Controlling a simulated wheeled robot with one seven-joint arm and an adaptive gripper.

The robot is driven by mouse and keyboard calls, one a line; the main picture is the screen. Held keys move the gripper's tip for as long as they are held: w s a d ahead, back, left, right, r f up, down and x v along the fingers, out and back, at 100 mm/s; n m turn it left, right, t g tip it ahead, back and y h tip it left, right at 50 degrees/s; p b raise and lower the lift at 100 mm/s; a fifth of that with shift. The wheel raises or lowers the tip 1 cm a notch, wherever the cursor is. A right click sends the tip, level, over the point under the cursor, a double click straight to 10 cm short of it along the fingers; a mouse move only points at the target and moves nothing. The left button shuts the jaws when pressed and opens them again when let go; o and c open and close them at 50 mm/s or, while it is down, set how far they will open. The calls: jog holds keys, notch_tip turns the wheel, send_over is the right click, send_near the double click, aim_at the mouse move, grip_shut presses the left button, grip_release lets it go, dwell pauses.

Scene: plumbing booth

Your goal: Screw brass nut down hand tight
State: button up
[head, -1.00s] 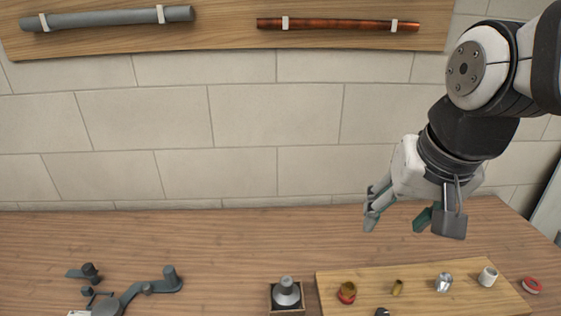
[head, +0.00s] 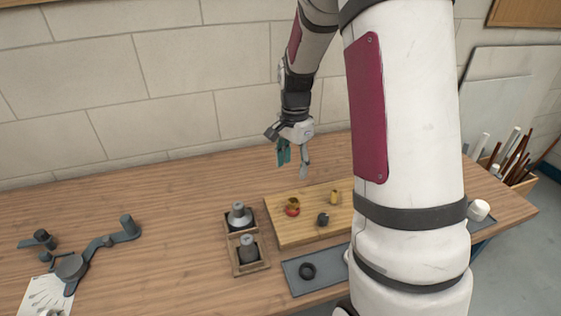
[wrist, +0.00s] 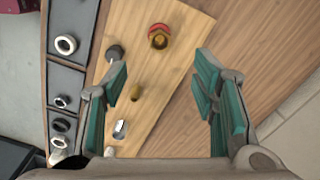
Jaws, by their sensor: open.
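A brass-coloured piece (head: 293,202) sits on a red ring on the wooden board (head: 280,236). In the wrist view this brass piece (wrist: 159,40) is near the top centre, beyond the fingertips. A second, narrower brass piece (head: 335,197) stands to its right on the board. The narrower piece also shows in the wrist view (wrist: 136,91), between the fingers and nearer the left one. I cannot tell for sure which is the brass nut. My gripper (head: 294,165) is open and empty above the board's back edge, apart from everything. Its green-padded fingers (wrist: 165,88) are wide apart.
A dark knob-like piece (head: 323,219) stands on the board. Two wooden boxes with grey cones (head: 239,217) (head: 248,250) stand left of it. A grey tray (head: 296,280) with a dark ring lies in front. Grey linked parts (head: 100,245) lie left. The table between is bare.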

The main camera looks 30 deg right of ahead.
aim_at(291, 201)
notch_tip(291, 201, down, 14)
jog(key=shift+r+p, duration=0.2)
jog(key=shift+p, duration=0.7)
jog(key=shift+c, duration=0.5)
jog(key=c, duration=1.2)
jog(key=shift+o, duration=0.2)
jog(key=shift+w+f+m+b, duration=0.15)
jog(key=shift+m+b, duration=0.55)
jog(key=shift+m, duration=1.4)
jog(key=shift+w+m, duration=0.1)
jog(key=shift+m, duration=0.8)
jog(key=shift+b, duration=0.3)
